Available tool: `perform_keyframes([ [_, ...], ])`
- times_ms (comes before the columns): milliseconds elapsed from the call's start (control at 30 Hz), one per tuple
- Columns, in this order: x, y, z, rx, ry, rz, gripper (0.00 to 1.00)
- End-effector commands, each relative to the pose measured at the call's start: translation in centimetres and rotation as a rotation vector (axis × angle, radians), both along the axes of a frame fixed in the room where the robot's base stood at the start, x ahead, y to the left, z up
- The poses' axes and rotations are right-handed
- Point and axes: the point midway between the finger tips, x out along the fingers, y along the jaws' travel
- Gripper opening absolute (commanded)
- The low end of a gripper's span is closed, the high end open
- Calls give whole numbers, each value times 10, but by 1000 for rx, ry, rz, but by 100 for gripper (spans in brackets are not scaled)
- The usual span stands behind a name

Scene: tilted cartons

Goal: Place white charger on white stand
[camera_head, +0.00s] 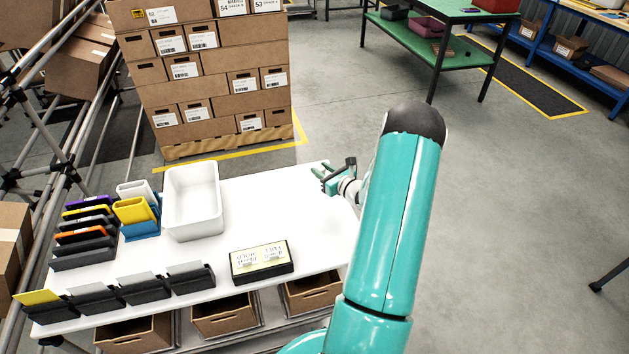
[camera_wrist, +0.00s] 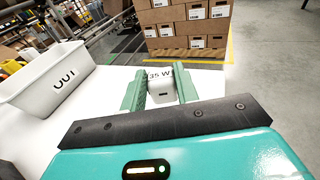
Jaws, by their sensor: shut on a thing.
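The white charger (camera_wrist: 161,82), marked "35 W", sits between the two green fingers of my gripper (camera_wrist: 160,78) in the wrist view. My gripper is shut on it, and the white tabletop shows just beyond. In the head view my gripper (camera_head: 331,178) is at the right end of the table, and the charger cannot be made out clearly there. A white stand-like piece (camera_head: 137,189) is at the left of the table, behind a yellow one (camera_head: 134,210) and a blue one (camera_head: 141,230). My gripper is far to the right of it.
A white bin (camera_head: 193,204) stands between the stands and my gripper. Black holders with dark, orange and yellow items (camera_head: 84,238) are at the left, and card holders (camera_head: 145,290) line the front. A labelled box (camera_head: 262,262) lies front right. The table's back right is clear.

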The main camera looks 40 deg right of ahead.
Motion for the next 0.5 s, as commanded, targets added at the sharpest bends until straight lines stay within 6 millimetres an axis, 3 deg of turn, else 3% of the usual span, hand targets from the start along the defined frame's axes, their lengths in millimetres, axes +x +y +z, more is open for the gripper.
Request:
perform_keyframes([
  [200,28,-3,-33,2,0,1,7],
  [367,36,-4,-42,1,0,1,7],
  [500,37,-5,-62,2,2,0,7],
])
